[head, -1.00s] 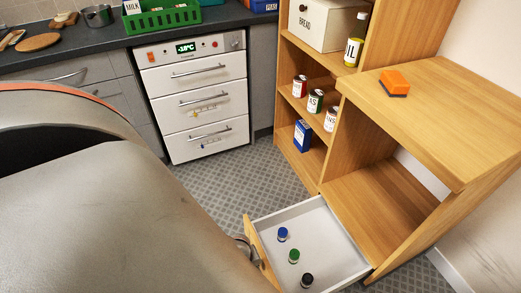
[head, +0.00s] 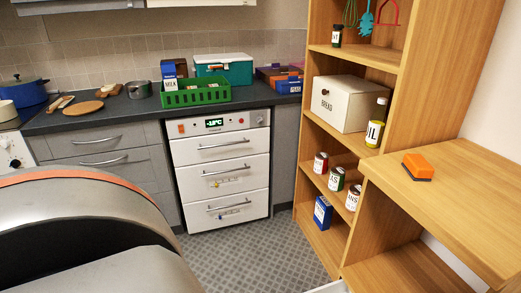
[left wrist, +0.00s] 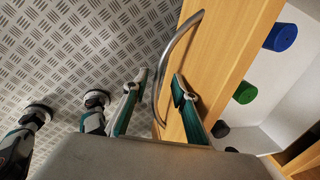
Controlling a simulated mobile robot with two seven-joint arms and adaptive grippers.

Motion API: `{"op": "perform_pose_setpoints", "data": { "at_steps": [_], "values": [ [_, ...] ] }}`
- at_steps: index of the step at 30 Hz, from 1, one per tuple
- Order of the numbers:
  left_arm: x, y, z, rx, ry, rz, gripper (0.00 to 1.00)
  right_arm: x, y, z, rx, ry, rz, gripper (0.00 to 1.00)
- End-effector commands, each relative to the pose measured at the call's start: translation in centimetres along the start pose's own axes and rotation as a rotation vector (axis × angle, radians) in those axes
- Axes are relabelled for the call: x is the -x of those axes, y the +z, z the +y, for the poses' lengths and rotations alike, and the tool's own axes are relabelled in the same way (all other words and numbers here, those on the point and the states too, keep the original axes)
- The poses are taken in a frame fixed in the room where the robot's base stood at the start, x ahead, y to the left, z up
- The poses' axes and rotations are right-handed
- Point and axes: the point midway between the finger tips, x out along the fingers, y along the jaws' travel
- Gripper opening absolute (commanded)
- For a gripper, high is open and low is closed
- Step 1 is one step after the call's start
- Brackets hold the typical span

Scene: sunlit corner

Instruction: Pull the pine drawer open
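The pine drawer (left wrist: 215,62) stands open in the left wrist view. Its wooden front carries a curved metal handle (left wrist: 168,66). A blue, a green and a black item lie in its pale inside. In the head view only a sliver of its rim (head: 328,287) shows at the bottom edge. My left gripper (left wrist: 160,82) has its fingers apart, one on each side of the handle's lower end. Contact with the handle cannot be told. Dark teal parts, apparently mine, show at the lower left of the wrist view; I cannot tell whether they are my right gripper.
The pine shelf unit (head: 400,60) stands at the right, with cans, a bread box (head: 347,103) and an orange sponge (head: 418,166). A white-fronted freezer (head: 222,172) is under the counter (head: 130,110). Patterned floor (head: 250,250) lies clear before it.

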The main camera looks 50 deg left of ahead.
Motion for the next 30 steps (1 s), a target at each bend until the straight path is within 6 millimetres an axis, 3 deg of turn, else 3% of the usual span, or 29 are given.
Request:
{"op": "perform_pose_setpoints", "data": {
  "at_steps": [8, 30],
  "values": [
    [1.6, 0.1, 0.0, 0.0, -0.001, 0.0, 0.27, 0.0, 0.2, -0.1, -0.002, -0.001, -0.005, 0.4],
    [11.3, 0.1, 0.1, -0.001, 0.001, -0.001, 0.27, 0.1, 0.3, -0.2, -0.004, -0.001, -0.007, 0.4]
  ]
}}
